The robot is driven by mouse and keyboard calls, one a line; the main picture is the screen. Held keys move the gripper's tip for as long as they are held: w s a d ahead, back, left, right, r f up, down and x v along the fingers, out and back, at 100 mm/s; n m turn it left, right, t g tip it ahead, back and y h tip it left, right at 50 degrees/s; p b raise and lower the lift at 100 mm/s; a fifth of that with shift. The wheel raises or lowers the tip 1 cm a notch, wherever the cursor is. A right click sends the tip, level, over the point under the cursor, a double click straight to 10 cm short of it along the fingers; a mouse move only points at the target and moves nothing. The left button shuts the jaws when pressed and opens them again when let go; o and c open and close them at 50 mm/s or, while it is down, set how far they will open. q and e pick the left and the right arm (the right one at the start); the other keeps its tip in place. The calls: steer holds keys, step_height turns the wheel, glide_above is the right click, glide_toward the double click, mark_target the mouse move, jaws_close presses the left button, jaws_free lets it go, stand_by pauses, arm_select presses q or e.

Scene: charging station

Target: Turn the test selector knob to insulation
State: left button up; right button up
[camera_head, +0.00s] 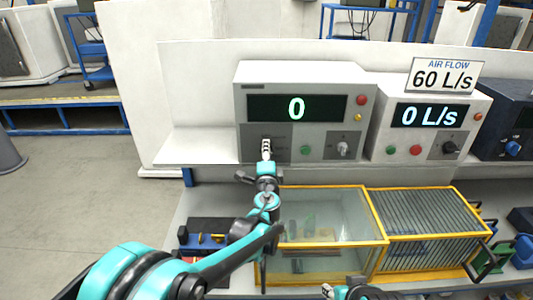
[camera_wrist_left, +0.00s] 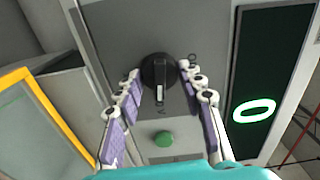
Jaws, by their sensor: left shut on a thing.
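The test selector knob (camera_wrist_left: 160,72) is a round black knob with a raised bar and a white mark, on a dark grey panel of the white tester (camera_head: 305,75). In the left wrist view its white mark points down the picture, towards the green button (camera_wrist_left: 163,139). My left gripper (camera_head: 266,152) is at this panel, and its fingers are closed around the knob from both sides. It hides the knob in the head view. My right gripper (camera_head: 342,291) shows only partly at the bottom edge.
The tester's display (camera_head: 296,108) reads 0. A silver knob (camera_head: 343,148), green button (camera_head: 305,150) and red button (camera_head: 361,100) are to the right. An air flow meter (camera_head: 430,115) reads 0 L/s. A yellow-framed glass case (camera_head: 325,215) stands below.

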stand_by(0.3)
arm_select(q)
steer(key=o, duration=1.2)
steer(key=shift+c, duration=0.2)
steer(key=shift+s, duration=0.15)
steer(key=s, duration=1.2)
steer(key=shift+w, duration=0.1)
